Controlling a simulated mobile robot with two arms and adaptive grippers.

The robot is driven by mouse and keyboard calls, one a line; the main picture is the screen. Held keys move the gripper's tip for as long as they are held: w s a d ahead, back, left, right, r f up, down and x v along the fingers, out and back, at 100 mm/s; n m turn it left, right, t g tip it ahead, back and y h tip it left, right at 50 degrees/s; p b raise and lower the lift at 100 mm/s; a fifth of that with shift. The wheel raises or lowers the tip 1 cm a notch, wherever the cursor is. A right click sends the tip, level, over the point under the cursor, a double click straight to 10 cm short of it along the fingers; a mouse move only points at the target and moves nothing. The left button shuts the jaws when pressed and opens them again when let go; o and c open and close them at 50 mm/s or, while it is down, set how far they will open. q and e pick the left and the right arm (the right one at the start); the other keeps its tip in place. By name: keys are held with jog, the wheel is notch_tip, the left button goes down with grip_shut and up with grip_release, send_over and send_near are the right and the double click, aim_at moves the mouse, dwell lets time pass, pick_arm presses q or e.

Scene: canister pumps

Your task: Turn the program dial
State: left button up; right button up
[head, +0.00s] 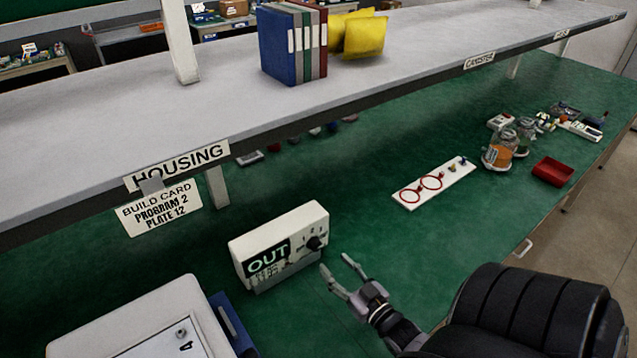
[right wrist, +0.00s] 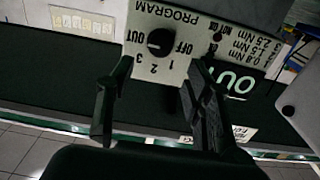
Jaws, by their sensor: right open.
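The program dial is a round black knob (head: 314,243) on the face of a cream control box (head: 290,228) with a lit "OUT" display. In the right wrist view the knob (right wrist: 160,42) appears upside down, ringed by OUT, OFF, 1, 2 and 3 under the word PROGRAM; I cannot tell which mark it points at. My right gripper (head: 336,262) is open and empty, just in front of the dial side of the box. In the wrist view its two fingers (right wrist: 152,82) are spread, with the knob beyond and between them, apparently not touched. My left gripper is not in view.
A build card (head: 159,208) reading PROGRAM 2, PLATE 12 hangs from the shelf edge above. A white housing (head: 150,318) stands at the lower left. A white board with red rings (head: 435,184) lies to the right. Green bench between box and board is clear.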

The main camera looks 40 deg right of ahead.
aim_at(318, 247)
jog(key=w, duration=0.2)
jog(key=w+b, duration=0.1)
jog(key=w, duration=0.1)
jog(key=w+b, duration=0.1)
jog(key=w, duration=0.1)
jog(key=shift+w+d+f, duration=0.15)
jog(key=shift+w+d, duration=0.3)
jog(key=shift+w, duration=0.3)
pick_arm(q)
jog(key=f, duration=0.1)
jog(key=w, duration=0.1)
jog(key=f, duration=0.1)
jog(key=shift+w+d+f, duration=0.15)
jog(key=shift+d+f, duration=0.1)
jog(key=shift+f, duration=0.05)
pick_arm(e)
jog(key=shift+c, duration=0.2)
grip_shut()
